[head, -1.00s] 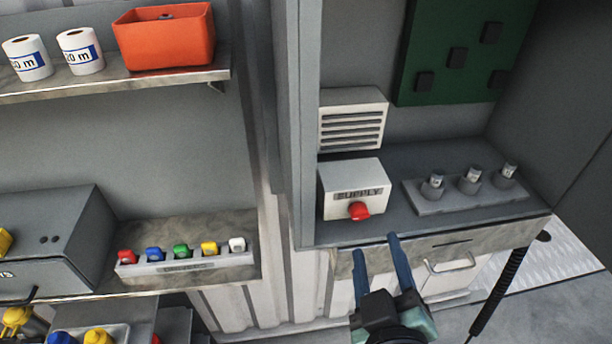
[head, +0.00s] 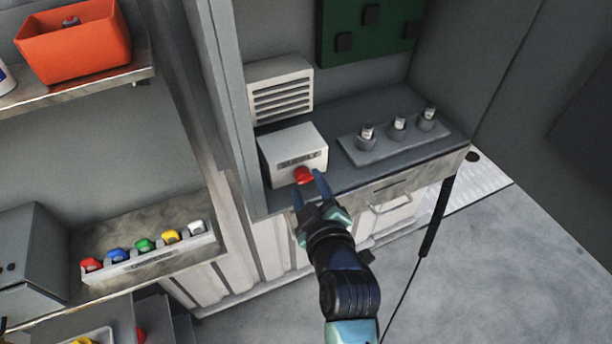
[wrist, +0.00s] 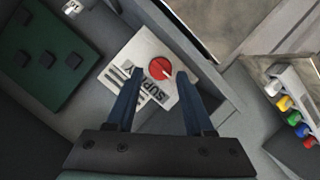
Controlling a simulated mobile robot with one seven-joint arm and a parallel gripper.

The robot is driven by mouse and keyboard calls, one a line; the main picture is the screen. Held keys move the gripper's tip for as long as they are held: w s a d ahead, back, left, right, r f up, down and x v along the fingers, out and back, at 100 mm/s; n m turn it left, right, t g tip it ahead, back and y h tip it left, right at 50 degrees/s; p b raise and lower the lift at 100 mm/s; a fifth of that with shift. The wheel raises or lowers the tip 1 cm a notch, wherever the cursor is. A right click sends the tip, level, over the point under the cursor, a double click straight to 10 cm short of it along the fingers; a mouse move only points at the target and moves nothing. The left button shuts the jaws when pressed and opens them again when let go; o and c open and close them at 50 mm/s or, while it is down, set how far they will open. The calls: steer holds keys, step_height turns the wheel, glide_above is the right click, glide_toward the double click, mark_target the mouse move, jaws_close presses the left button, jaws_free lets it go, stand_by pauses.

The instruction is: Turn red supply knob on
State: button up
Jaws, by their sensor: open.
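The red supply knob (head: 303,175) is on the front of a white box (head: 291,142) labelled SUPPLY, which stands on the grey cabinet shelf. In the wrist view the knob (wrist: 160,67) is round with a pale mark on its face. My gripper (head: 308,185) is open, with its two blue fingers pointing at the knob, one toward each side. In the wrist view my gripper (wrist: 159,75) has the knob framed between its fingertips. I cannot tell whether the fingers touch it.
A louvred vent (head: 280,90) is above the box. A grey holder (head: 395,139) with three small cylinders stands to the right. A strip of coloured knobs (head: 150,260) is on the left bench. A cabinet side post (head: 240,130) rises just left of the box.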

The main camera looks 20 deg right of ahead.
steer(key=shift+x, duration=1.05)
steer(key=shift+c, duration=0.3)
jaws_close()
